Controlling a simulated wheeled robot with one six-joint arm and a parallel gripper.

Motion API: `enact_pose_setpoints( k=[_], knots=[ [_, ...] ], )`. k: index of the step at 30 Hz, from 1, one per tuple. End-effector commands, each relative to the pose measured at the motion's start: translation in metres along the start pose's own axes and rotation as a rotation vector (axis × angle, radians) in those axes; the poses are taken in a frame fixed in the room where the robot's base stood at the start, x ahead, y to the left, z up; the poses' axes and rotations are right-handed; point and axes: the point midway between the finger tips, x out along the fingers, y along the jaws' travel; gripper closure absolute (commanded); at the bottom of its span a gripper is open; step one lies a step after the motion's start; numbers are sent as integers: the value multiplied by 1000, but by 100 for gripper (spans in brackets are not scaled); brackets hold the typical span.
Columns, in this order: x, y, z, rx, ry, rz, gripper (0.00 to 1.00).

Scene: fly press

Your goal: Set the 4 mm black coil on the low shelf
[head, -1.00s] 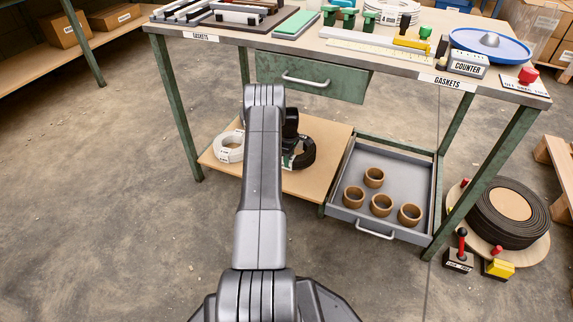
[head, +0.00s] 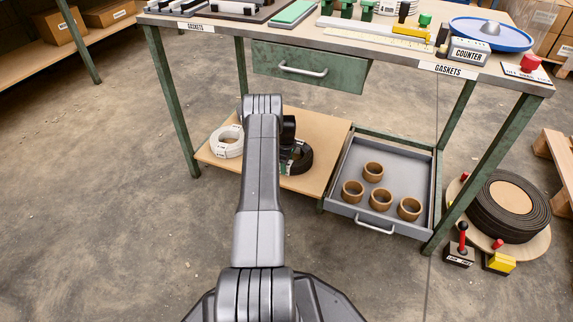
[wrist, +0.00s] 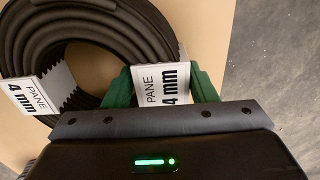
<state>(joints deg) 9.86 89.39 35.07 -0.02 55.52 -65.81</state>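The black coil (head: 304,158) is at the tan low shelf (head: 325,140), under the bench, in the head view. My arm hides its left part. In the wrist view the black coil (wrist: 95,50) fills the upper left, with white tags reading "PANE 4 mm". The green fingers of my gripper (wrist: 162,85) stand on either side of one tag and appear shut on the coil's near side. The shelf board (wrist: 207,35) shows behind it. I cannot tell whether the coil touches the board.
A white coil (head: 228,141) lies on the shelf's left part. A grey open drawer (head: 400,165) with several brown rings is right of the shelf. Green bench legs (head: 172,100) and the closed upper drawer (head: 310,75) bound the space.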

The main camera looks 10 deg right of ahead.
Motion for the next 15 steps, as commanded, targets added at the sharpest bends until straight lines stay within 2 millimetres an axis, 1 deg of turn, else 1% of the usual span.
enact_pose_setpoints(
  k=[10, 13, 15],
  knots=[
    [-3, 0, 0, 0, 0, 1, 44],
    [-14, 0, 0, 0, 0, 1, 44],
    [-27, 1, 0, 0, 1, 2, 44]
  ],
)
